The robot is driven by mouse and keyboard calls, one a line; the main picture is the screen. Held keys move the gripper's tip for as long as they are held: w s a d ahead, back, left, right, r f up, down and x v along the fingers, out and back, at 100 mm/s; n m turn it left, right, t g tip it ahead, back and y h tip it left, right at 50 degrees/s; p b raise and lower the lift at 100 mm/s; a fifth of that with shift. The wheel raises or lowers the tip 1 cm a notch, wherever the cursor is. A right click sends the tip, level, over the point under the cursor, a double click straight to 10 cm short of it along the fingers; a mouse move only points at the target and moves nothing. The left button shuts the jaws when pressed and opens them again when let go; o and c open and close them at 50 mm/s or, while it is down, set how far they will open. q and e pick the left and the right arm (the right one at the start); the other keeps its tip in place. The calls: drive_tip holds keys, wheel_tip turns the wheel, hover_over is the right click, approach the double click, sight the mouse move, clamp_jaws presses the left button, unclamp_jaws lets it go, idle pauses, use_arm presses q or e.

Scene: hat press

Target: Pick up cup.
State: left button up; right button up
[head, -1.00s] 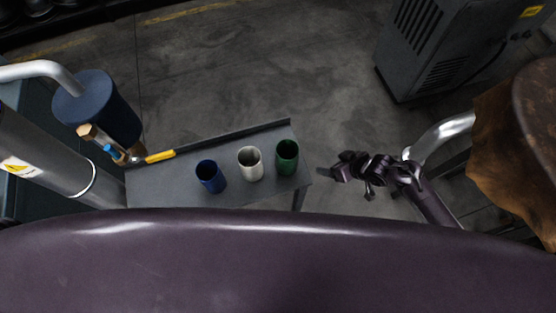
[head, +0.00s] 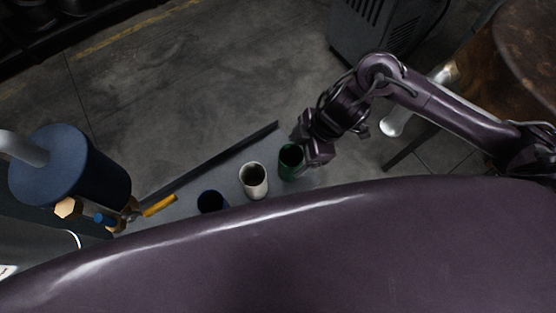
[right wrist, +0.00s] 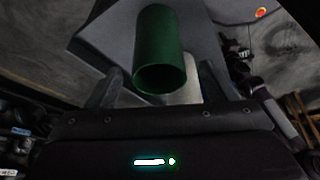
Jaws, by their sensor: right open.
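A green cup (head: 289,162) stands at the right end of the grey table, beside a white cup (head: 253,181) and a dark blue cup (head: 211,202). My right gripper (head: 306,147) is open right at the green cup, partly covering it. In the right wrist view the green cup (right wrist: 160,55) shows between the two spread fingers, its open rim facing the camera. I cannot tell whether the fingers touch it. Part of the white cup (right wrist: 191,68) shows behind it. My left gripper is not in view.
The grey table (head: 228,178) has a raised back edge, and a yellow-handled item (head: 160,205) lies at its left. A blue cylinder (head: 80,180) stands at the left. A grey machine (head: 375,35) stands beyond, with a brown round-topped object at right.

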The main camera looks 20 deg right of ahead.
sight(290, 162)
drive_tip(key=x, duration=0.3)
drive_tip(key=shift+s+d+f, duration=0.1)
drive_tip(key=shift+d+f, duration=0.2)
drive_tip(key=shift+b+x, duration=0.35)
drive_tip(key=shift+x, duration=0.8)
drive_tip(key=shift+a+f, duration=0.15)
drive_tip(key=shift+f, duration=0.15)
drive_tip(key=c, duration=1.1)
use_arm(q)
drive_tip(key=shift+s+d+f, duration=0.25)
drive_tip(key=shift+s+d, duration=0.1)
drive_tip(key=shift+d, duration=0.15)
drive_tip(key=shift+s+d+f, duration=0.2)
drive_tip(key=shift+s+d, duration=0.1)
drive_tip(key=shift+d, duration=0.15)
use_arm(e)
drive_tip(key=shift+w+r, duration=0.1)
drive_tip(key=shift+w, duration=0.1)
